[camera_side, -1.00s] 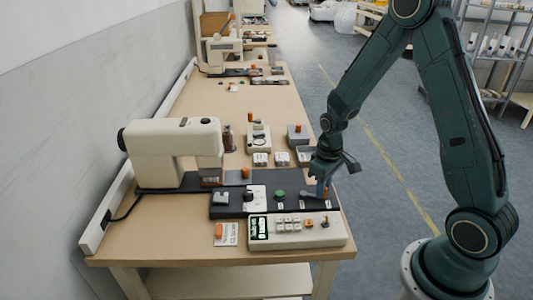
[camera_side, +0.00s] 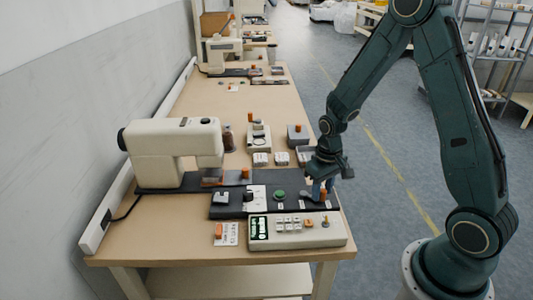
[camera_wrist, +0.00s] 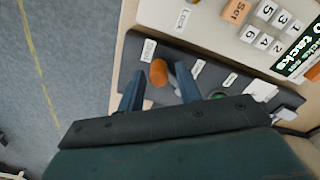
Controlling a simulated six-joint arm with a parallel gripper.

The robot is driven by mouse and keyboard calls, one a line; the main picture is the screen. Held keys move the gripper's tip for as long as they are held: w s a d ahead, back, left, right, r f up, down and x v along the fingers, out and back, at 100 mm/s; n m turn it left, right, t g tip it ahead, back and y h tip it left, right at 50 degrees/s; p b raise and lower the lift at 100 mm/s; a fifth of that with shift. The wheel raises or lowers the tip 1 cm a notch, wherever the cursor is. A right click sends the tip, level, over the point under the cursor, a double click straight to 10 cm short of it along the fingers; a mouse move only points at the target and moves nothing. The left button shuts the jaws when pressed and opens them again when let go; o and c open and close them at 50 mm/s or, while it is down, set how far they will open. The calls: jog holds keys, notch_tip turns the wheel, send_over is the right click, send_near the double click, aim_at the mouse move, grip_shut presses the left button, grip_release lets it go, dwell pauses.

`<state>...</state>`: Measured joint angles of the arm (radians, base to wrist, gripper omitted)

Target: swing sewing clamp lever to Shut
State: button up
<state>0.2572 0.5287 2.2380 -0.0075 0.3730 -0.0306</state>
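The clamp lever's orange knob (camera_wrist: 158,72) shows between my two fingers in the wrist view, beside a small white label too blurred to read surely. My gripper (camera_side: 318,188) points down over that end. Its blue fingers (camera_wrist: 160,90) stand apart on either side of the knob; I cannot tell whether either one touches it. The lever's arm and pivot are largely hidden by the fingers.
A green button (camera_side: 279,194) and a dark knob (camera_side: 248,195) are left of the lever. A control box (camera_side: 290,239) with keys and a lit display stands in front. The sewing machine (camera_side: 175,145) is at left. The table ends just right of the lever.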

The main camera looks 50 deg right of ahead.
aim_at(323, 190)
jog(key=shift+o, duration=0.2)
notch_tip(323, 190, up, 14)
dwell(1.0)
jog(key=shift+f, duration=0.1)
jog(key=s+a+r+n+t, duration=0.1)
jog(key=s+a+r+t, duration=0.1)
jog(key=s+a+r, duration=0.2)
jog(key=s+a+r+n+t, duration=0.1)
jog(key=s+a+r+t, duration=0.2)
jog(key=s+r, duration=0.5)
jog(key=s+a, duration=0.1)
jog(key=s, duration=0.3)
jog(key=shift+s+a+r+n+t, duration=0.15)
jog(key=shift+a+r+n+t, duration=0.15)
jog(key=shift+a, duration=0.1)
